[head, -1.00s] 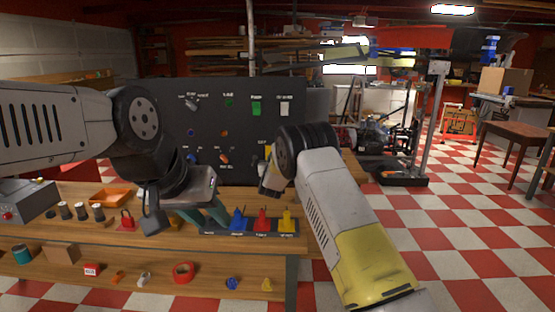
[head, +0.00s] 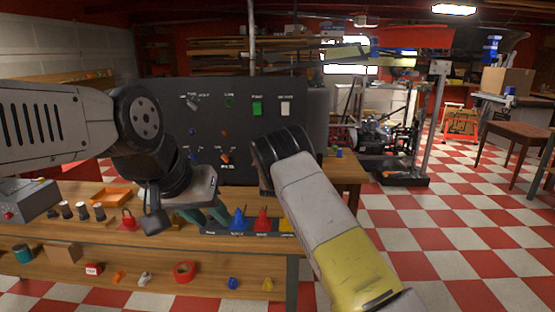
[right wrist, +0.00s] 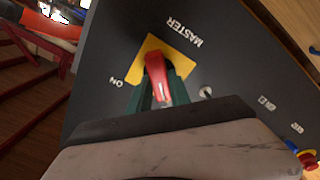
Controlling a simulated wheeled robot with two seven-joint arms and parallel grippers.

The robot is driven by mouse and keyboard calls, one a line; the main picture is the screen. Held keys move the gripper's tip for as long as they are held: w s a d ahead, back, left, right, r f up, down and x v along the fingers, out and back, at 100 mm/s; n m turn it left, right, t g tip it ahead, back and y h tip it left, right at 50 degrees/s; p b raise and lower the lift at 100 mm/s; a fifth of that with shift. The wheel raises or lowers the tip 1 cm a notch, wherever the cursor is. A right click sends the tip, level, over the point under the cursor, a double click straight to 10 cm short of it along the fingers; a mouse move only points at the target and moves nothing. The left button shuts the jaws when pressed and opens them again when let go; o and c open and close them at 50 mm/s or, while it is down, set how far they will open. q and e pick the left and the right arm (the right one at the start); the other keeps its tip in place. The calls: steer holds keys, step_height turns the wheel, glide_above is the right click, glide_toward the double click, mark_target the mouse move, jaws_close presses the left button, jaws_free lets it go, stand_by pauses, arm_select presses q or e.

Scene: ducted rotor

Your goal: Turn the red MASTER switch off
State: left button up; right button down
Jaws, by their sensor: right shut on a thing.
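The red MASTER switch (right wrist: 157,75) shows in the right wrist view as a red lever on a yellow plate (right wrist: 152,45) on the dark panel, with MASTER and ON lettered beside it. My right gripper (right wrist: 160,92) has its green fingers on both sides of the lever and is shut on it. In the head view my right arm hides the switch and its own fingers. My left gripper (head: 206,214) is over the bench in the head view, its teal fingers apart with nothing seen between them.
The dark panel (head: 240,130) stands at the back of the wooden bench (head: 105,235) and carries other switches, including a green one (head: 257,108) and a white one (head: 285,107). Blue (head: 239,220) and red (head: 263,220) pieces stand near my left gripper.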

steer(key=shift+f, duration=0.2)
stand_by(0.3)
steer(key=c, duration=1.2)
jaws_free()
steer(key=shift+r, duration=0.1)
steer(key=shift+s, duration=0.15)
steer(key=s, duration=0.7)
steer(key=shift+s, duration=0.3)
